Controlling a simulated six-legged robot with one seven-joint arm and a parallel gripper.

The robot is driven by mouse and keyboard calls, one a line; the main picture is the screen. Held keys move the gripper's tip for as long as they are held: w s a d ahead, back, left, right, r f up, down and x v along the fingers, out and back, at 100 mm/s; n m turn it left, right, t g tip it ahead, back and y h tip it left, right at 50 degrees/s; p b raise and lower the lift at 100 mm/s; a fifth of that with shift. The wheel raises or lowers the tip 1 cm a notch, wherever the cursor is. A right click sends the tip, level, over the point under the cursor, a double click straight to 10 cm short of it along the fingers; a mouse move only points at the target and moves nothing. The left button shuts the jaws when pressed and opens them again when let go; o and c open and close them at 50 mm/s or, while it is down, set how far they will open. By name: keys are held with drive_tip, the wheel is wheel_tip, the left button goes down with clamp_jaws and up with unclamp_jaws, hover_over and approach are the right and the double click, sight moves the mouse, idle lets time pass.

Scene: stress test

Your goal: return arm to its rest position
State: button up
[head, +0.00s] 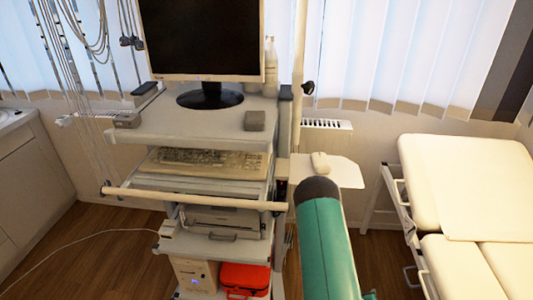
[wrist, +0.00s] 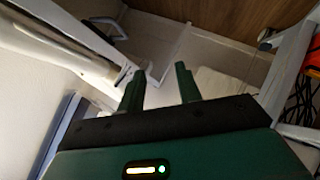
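My gripper (wrist: 158,70) shows in the wrist view with its two green fingers apart and nothing between them. Past the fingers are a pale panel, white frame bars and a strip of wood floor. In the head view a green link of my arm with a dark rounded end rises from the bottom, right of the trolley. My gripper cannot be made out in the head view.
A trolley (head: 190,125) carries a monitor (head: 200,40), a keyboard (head: 210,162) and a red case (head: 245,278). A cream couch (head: 470,180) stands right. Cables (head: 65,45) hang left. Some wood floor is clear.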

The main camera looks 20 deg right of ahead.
drive_tip(key=w+a+r+m+t+y, duration=0.1)
drive_tip(key=w+a+r+y, duration=0.3)
drive_tip(key=w+a+r, duration=0.7)
drive_tip(key=w+a+r+y, duration=0.2)
drive_tip(key=w+a+r, duration=0.15)
drive_tip(key=r, duration=0.45)
drive_tip(key=w+a+r+y, duration=0.1)
drive_tip(key=w+a+r, duration=0.1)
drive_tip(key=a+r, duration=0.4)
drive_tip(key=s+a+r+n+y, duration=0.1)
drive_tip(key=s+a+r, duration=0.25)
drive_tip(key=r, duration=0.35)
drive_tip(key=s+a+r+n+y, duration=0.1)
drive_tip(key=s+a+r+y, duration=0.1)
drive_tip(key=a+r, duration=0.4)
drive_tip(key=s+a+r+n, duration=0.1)
drive_tip(key=s+a+r, duration=0.1)
drive_tip(key=s+r, duration=0.2)
drive_tip(key=s+a+r+n, duration=0.1)
drive_tip(key=s+a+r, duration=0.1)
drive_tip(key=s+r, duration=0.3)
drive_tip(key=s, duration=0.4)
drive_tip(key=shift+a+r, duration=0.15)
drive_tip(key=shift+a, duration=0.1)
drive_tip(key=shift+d, duration=0.1)
